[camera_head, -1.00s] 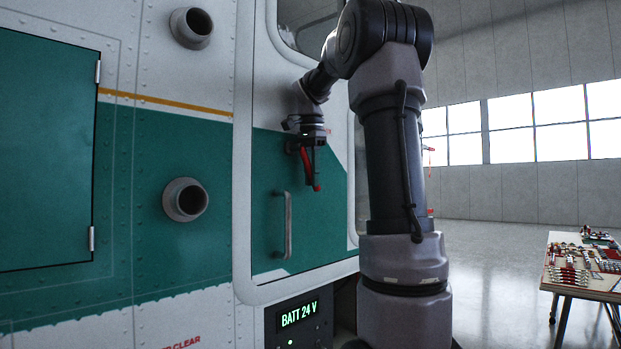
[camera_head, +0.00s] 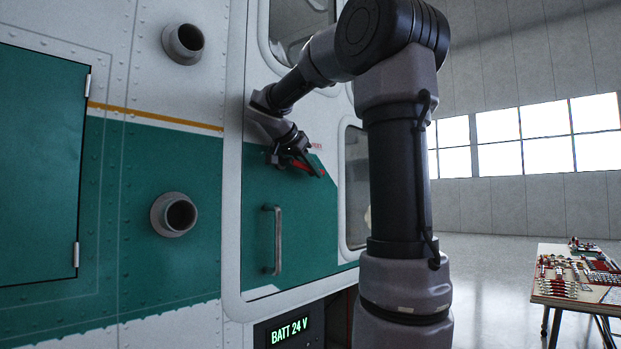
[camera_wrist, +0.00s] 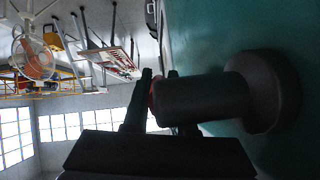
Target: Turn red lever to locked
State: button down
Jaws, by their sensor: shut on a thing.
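The red lever (camera_head: 306,168) is on the green and white helicopter door (camera_head: 300,215), above the door's grey handle. It points right and slightly down. My gripper (camera_head: 293,158) is at the lever, shut on it, with my arm reaching in from the upper left of it. In the wrist view my gripper's fingers (camera_wrist: 158,100) close around the lever beside a dark round hub (camera_wrist: 270,92) on the green panel. Only a small red bit of the lever (camera_wrist: 152,95) shows there; the fingers and hub hide the rest.
A grey vertical handle (camera_head: 272,240) is on the door below the lever. Two round ports (camera_head: 174,214) stick out of the hull at left. A display reading BATT 24 V (camera_head: 290,331) sits below. A workbench with tools (camera_head: 580,280) stands right, with open floor around it.

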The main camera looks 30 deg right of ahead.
jog(key=shift+r+t+h, duration=0.4)
jog(key=shift+r+h, duration=0.4)
jog(key=shift+h, duration=0.3)
jog(key=shift+r, duration=0.1)
jog(key=c, duration=0.7)
grip_release()
jog(key=shift+c, duration=0.2)
jog(key=v, duration=1)
jog(key=shift+s+a, duration=0.15)
jog(key=shift+a, duration=0.15)
jog(key=shift+a+r, duration=0.1)
